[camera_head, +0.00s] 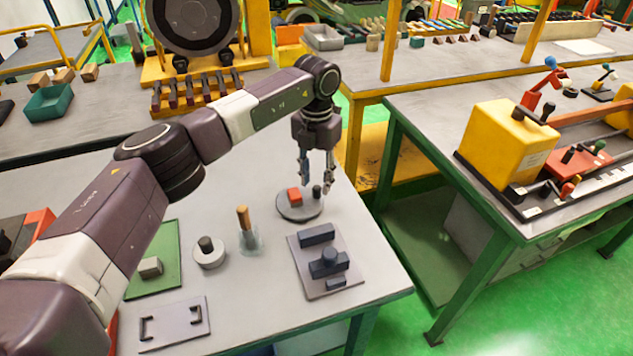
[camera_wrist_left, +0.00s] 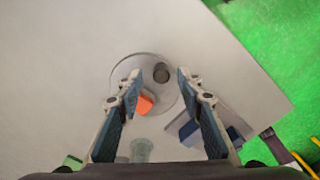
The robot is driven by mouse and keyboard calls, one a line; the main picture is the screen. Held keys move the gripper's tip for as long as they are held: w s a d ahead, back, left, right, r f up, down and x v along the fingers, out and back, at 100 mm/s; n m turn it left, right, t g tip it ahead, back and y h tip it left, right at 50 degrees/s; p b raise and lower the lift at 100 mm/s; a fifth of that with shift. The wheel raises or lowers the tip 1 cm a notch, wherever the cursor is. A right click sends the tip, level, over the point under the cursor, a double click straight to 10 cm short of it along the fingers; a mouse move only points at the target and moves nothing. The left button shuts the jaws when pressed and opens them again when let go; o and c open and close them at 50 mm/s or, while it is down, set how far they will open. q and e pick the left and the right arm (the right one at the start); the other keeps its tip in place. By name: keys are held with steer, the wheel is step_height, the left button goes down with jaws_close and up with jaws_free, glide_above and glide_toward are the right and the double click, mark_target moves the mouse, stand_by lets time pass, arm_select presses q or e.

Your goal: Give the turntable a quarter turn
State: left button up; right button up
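The turntable (camera_head: 297,209) is a grey round disc lying on the grey table near its far right part. It carries an orange-red block (camera_head: 294,195) and a dark upright peg (camera_head: 316,191). In the left wrist view the disc (camera_wrist_left: 145,66) lies beyond the open fingers (camera_wrist_left: 157,82). There the peg (camera_wrist_left: 161,73) shows between the fingertips, and the orange block (camera_wrist_left: 145,103) is partly hidden by the left finger. My right gripper is not in view.
A grey plate with dark blocks (camera_head: 318,285) lies in front of the turntable. A wooden-handled brush (camera_head: 244,219), a white ring with a dark knob (camera_head: 209,254), a green mat (camera_head: 167,240) and a plate with two handles (camera_head: 162,331) are to the left.

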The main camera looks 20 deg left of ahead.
arm_select(q)
step_height(320, 180, up, 11)
stand_by(0.3)
